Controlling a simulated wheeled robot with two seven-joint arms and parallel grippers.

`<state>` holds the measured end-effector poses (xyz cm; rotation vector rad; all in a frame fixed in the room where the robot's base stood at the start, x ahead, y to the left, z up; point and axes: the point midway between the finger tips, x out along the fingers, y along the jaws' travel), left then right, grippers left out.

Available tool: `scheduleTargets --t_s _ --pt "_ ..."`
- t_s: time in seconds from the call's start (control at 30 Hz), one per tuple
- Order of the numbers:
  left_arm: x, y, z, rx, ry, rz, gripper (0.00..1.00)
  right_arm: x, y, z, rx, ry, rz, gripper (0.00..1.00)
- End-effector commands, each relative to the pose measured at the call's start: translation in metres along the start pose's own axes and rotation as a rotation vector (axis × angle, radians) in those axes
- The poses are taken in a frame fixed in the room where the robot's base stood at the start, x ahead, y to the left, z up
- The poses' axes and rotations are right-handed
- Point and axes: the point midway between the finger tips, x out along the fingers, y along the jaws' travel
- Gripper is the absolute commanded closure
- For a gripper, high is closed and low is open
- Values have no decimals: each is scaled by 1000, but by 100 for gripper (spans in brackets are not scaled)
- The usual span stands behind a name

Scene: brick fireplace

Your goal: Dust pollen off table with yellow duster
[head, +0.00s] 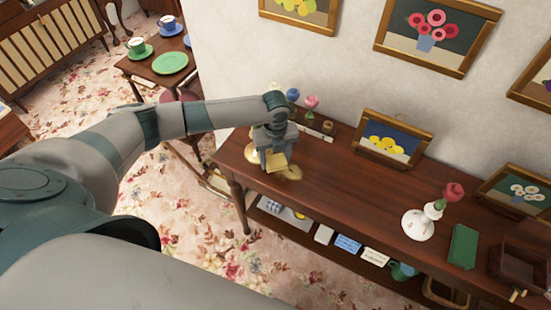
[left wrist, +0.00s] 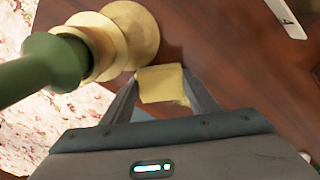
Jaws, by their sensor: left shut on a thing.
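My left gripper (head: 275,160) is over the left end of the dark wooden table (head: 340,195), shut on the yellow duster (head: 277,163). In the left wrist view the duster (left wrist: 161,84) is a small yellow block between the two fingertips (left wrist: 160,88). A tan pollen patch (head: 291,173) lies on the tabletop just right of the duster. I cannot tell whether the duster touches the wood. My right gripper is not in view.
A brass candlestick (left wrist: 145,32) with a green candle (left wrist: 45,72) stands close beside the duster. The tabletop's middle is clear.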

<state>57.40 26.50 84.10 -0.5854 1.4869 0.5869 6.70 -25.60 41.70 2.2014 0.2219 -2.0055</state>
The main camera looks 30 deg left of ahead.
Motion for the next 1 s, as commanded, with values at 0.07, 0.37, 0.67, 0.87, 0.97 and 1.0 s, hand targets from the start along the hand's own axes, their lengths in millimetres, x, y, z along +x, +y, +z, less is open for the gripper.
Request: scheduleTargets --t_s 0.07,0.37,0.67,0.87,0.97,1.0 --pt "0 0 1 -1 -3 1 64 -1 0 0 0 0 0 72" --pt "-2 -13 -13 0 0 0 64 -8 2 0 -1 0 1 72" --pt "-1 -24 -23 -1 0 0 64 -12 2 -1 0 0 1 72" --pt "-1 -24 -24 -1 0 0 64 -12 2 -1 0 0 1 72" --pt "-1 -24 -24 0 0 0 64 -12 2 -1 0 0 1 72" --pt "-1 -24 -24 0 0 0 64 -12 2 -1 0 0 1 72"
